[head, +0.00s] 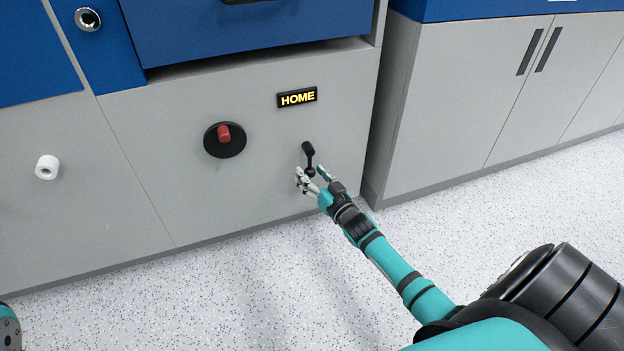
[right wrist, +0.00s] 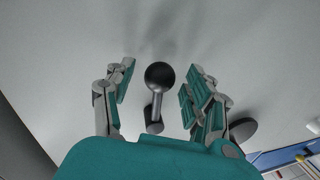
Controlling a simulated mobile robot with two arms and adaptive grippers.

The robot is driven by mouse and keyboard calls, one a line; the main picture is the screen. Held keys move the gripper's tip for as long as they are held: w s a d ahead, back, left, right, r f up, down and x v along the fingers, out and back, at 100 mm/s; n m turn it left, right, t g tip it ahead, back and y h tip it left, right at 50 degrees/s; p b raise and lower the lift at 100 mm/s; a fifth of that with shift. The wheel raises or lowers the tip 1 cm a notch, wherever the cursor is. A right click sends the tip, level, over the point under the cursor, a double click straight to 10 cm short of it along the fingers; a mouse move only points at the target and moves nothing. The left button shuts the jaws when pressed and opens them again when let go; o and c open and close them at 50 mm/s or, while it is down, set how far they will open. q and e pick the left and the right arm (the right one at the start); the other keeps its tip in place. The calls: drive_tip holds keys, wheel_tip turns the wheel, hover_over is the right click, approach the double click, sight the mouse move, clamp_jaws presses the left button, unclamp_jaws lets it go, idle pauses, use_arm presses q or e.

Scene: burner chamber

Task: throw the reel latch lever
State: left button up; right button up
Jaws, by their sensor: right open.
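A small black lever (head: 308,151) stands out from the grey panel below the lit HOME sign (head: 297,97). My right gripper (head: 312,177) is open at the lever's lower part. My left gripper is not seen.
A red knob on a black disc (head: 223,134) is on the panel left of the lever. A white round knob (head: 47,167) is farther left. A blue drawer (head: 240,35) is above. Grey cabinets (head: 470,90) stand to the right. The speckled floor in front is clear.

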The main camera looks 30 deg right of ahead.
drive_tip(key=shift+w, duration=0.15)
drive_tip(key=shift+c, duration=0.4)
clamp_jaws()
